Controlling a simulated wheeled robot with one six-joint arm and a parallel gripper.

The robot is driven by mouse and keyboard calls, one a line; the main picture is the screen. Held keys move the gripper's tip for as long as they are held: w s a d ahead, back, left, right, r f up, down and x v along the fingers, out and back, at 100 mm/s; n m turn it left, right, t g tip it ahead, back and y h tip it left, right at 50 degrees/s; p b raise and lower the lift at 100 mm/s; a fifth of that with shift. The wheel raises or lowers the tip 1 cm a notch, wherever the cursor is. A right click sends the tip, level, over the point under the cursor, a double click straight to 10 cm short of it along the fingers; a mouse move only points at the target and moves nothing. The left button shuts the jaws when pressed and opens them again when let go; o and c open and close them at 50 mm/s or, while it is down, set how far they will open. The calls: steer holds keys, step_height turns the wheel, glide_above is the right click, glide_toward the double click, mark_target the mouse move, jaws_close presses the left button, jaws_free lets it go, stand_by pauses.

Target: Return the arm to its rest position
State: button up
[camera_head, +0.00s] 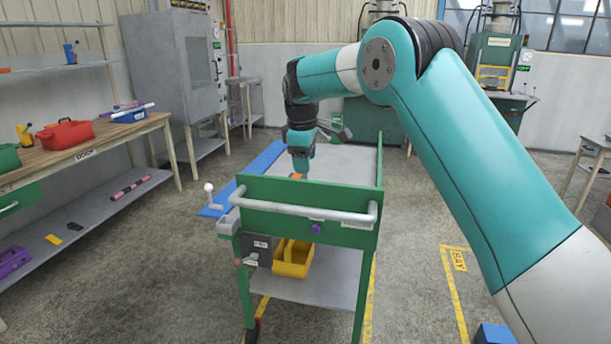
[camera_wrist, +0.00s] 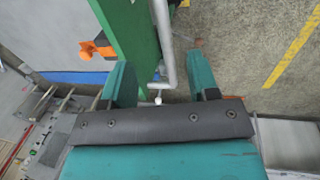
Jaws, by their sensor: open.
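My arm, teal and white, reaches from the lower right over a green cart (camera_head: 302,208) in the head view. My gripper (camera_head: 300,165) points down above the cart top, just behind its handle end; its fingers are small there. In the wrist view my gripper (camera_wrist: 163,76) has its two teal fingers wide apart, with nothing held between them. The cart's green end panel (camera_wrist: 128,30) and grey handle rail (camera_wrist: 163,40) show beyond the fingers, and I cannot tell how close they are. An orange piece (camera_wrist: 97,49) is on the cart side, left of the fingers.
A yellow bin (camera_head: 293,260) stands on the cart's lower shelf. A wooden bench (camera_head: 100,150) with a red bin (camera_head: 65,134) is at left. A grey cabinet (camera_head: 172,65) stands behind. A blue strip (camera_head: 250,172) lies beside the cart. The floor at front left is clear.

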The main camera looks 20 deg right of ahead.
steer(key=shift+s+r, duration=0.1)
steer(key=shift+r, duration=0.2)
